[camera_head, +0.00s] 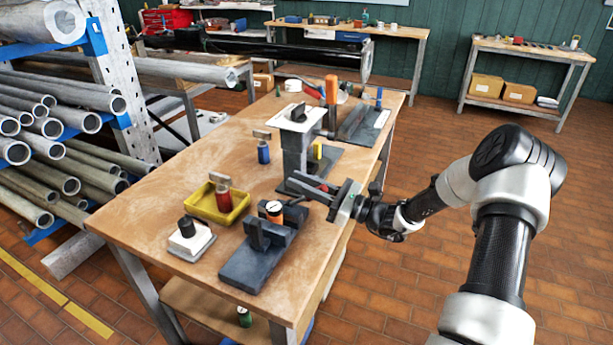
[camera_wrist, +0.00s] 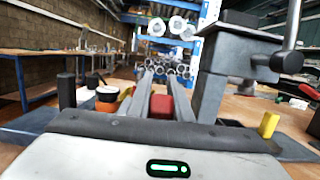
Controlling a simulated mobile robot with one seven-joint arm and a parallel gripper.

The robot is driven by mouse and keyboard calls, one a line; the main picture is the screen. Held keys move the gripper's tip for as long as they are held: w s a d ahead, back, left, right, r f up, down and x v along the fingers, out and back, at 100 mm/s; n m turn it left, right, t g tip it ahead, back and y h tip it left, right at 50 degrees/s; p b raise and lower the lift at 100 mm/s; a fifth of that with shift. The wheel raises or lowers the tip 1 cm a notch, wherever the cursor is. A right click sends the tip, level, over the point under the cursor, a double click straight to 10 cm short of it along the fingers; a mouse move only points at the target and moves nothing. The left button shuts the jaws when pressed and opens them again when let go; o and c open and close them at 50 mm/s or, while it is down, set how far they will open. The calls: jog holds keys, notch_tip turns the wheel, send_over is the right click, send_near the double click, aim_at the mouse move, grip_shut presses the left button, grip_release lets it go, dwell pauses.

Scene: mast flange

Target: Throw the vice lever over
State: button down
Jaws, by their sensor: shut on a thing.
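My gripper (camera_head: 308,188) reaches in from the right over the workbench, between a grey post and a low dark vice (camera_head: 245,265). In the wrist view my gripper (camera_wrist: 165,82) has its two long fingers on either side of a red grip (camera_wrist: 160,105), which looks like the vice lever's handle. The red grip also shows as a thin strip between the fingers in the head view (camera_head: 325,188). The fingers are shut on it. They hide most of the lever, and its joint to the vice cannot be made out.
A yellow tray (camera_head: 203,206) holding a red cylinder, a white block (camera_head: 190,241) and a blue cylinder (camera_head: 263,152) stand left. Pipe racks line the far left. The bench's front-left corner is clear.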

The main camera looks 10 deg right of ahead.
jog(key=a+r+h+p, duration=0.1)
jog(key=p, duration=0.1)
jog(key=w+a+g+h+p, duration=0.1)
jog(key=p, duration=0.1)
jog(key=shift+w+r, duration=0.15)
jog(key=shift+r, duration=0.2)
jog(key=w+a+f+g+h+p, duration=0.1)
jog(key=w+a+g+h+p, duration=0.2)
jog(key=p, duration=0.5)
jog(key=shift+w+a+f+g+h, duration=0.15)
jog(key=shift+a+f+g+h, duration=0.25)
jog(key=shift+a+g+h, duration=0.85)
jog(key=shift+d+t+h, duration=0.3)
jog(key=shift+t+h, duration=0.15)
jog(key=shift+t, duration=0.1)
jog(key=c, duration=1.6)
grip_release()
